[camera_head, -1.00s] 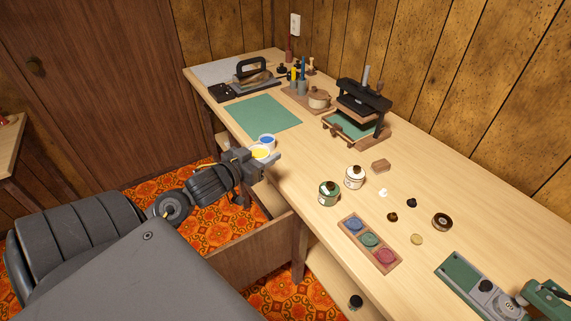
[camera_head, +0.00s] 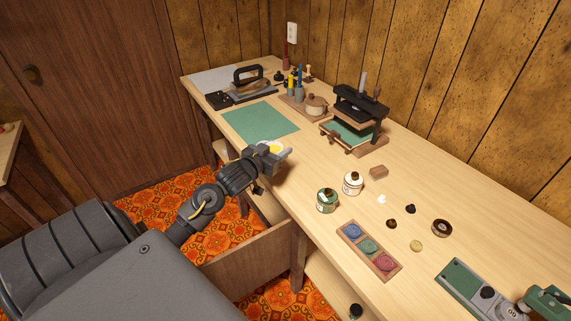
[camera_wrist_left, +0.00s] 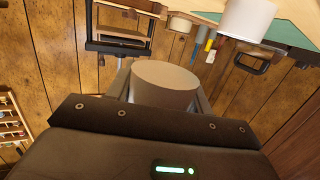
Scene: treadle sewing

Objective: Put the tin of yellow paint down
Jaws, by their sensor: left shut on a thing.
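My left gripper (camera_head: 279,153) is shut on the tin of yellow paint (camera_head: 272,147), near the worktable's front edge, just right of the green mat (camera_head: 260,122). The yellow paint shows at the tin's top. In the left wrist view the tin (camera_wrist_left: 165,85) is a pale cylinder between the fingers, with its round flat end in sight, and looks clear of the tabletop. Another white tin (camera_wrist_left: 248,16) shows apart from it, by the green mat. My right gripper is out of view.
A green jar (camera_head: 327,201), a white jar (camera_head: 352,185) and a tray of coloured discs (camera_head: 384,264) lie to the right. A black press (camera_head: 360,112) stands behind. An open drawer (camera_head: 250,255) juts out below. The tabletop between gripper and press is clear.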

